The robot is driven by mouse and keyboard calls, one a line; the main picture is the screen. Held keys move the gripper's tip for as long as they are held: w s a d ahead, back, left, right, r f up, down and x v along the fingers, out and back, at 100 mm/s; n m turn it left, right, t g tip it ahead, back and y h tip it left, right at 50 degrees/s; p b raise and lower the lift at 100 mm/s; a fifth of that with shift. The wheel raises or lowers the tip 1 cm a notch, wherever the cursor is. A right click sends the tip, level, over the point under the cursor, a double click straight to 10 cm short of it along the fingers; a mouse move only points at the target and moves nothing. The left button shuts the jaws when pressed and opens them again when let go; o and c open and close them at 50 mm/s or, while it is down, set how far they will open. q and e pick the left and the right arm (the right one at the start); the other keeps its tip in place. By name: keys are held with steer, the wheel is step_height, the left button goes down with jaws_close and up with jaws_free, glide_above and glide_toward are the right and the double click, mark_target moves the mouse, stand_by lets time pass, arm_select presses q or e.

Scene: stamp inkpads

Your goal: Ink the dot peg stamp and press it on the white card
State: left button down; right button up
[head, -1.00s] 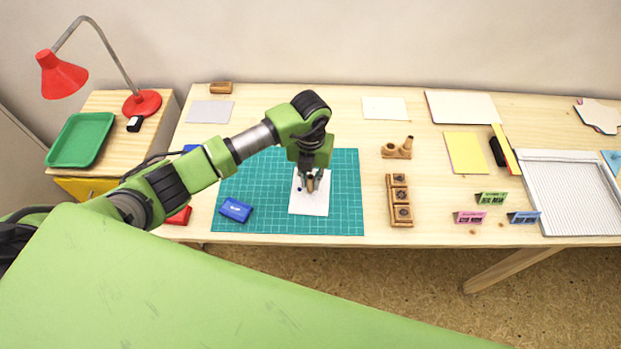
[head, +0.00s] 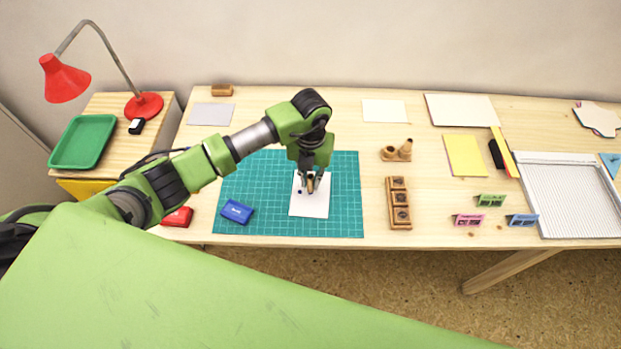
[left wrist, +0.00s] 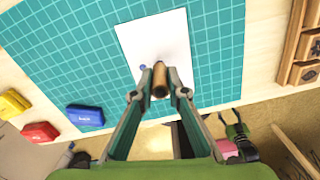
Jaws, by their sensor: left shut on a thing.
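My left gripper (head: 309,181) is shut on the wooden dot peg stamp (head: 311,186), held above the white card (head: 312,208). In the left wrist view the round brown stamp (left wrist: 160,78) stands between the fingertips (left wrist: 160,95), over the card (left wrist: 165,38). A small blue dot (left wrist: 143,67) shows on the card left of the stamp. Whether the stamp touches the card cannot be told. The blue inkpad (head: 237,211) lies on the green mat left of the card; it also shows in the left wrist view (left wrist: 85,115).
The card lies on the green cutting mat (head: 342,215). A red inkpad (head: 177,217) is left of the mat. A wooden rack (head: 399,203) and a wooden holder (head: 397,151) stand to its right. Small coloured signs (head: 468,220) and a ridged white tray (head: 570,200) are farther right.

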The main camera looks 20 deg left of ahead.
arm_select(q)
steer(key=shift+r+p, duration=1.7)
steer(key=shift+r, duration=0.9)
